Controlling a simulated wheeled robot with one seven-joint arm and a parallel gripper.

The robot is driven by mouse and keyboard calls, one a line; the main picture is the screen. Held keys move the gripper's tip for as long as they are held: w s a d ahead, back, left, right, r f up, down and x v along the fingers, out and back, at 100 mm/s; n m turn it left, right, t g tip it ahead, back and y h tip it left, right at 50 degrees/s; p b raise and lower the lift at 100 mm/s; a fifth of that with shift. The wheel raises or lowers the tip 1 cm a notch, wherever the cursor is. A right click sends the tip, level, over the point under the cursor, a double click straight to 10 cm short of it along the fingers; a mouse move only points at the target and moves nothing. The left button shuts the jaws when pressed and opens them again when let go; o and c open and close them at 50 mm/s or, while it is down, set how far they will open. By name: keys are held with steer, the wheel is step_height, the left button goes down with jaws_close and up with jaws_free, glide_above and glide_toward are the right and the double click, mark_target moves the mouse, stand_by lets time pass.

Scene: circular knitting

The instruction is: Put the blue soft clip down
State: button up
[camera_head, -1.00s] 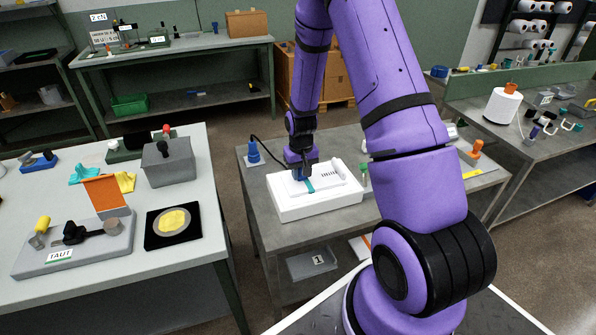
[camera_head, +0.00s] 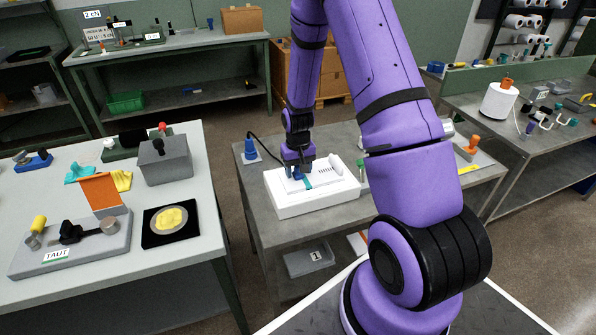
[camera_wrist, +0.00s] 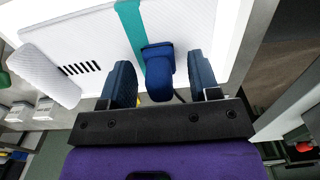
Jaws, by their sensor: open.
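The blue soft clip (camera_wrist: 158,72) is a small dark blue block in the wrist view. It sits between my two finger pads, at the edge of a teal strip (camera_wrist: 132,28) that crosses a white quilted surface. My gripper (camera_wrist: 160,62) is open, with a visible gap on each side of the clip. In the head view my gripper (camera_head: 297,168) is low over the white box (camera_head: 315,203) on the middle table. The clip's underside is hidden, so I cannot tell how it rests.
A white roll (camera_wrist: 50,75) lies beside dark slots on the box. A blue cone (camera_head: 250,150) with a black cable stands left of the box. An orange-topped post (camera_head: 471,146) is on the right. The table's front left (camera_head: 262,215) is clear.

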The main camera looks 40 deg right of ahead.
steer(key=s+a+r+n+t, duration=0.1)
steer(key=s+a+r, duration=0.2)
steer(key=r, duration=0.7)
steer(key=s+a+r+t, duration=0.1)
steer(key=s+a+r, duration=0.15)
steer(key=r, duration=0.85)
steer(key=s+a+r+n+t, duration=0.1)
steer(key=s+a+r, duration=0.15)
steer(key=r, duration=0.75)
steer(key=s+a+r+t, duration=0.1)
steer(key=s+r, duration=0.3)
steer(key=s, duration=0.5)
steer(key=s+a+r+n+t, duration=0.1)
steer(key=s+a+r, duration=0.3)
steer(key=s, duration=0.5)
steer(key=shift+v, duration=0.75)
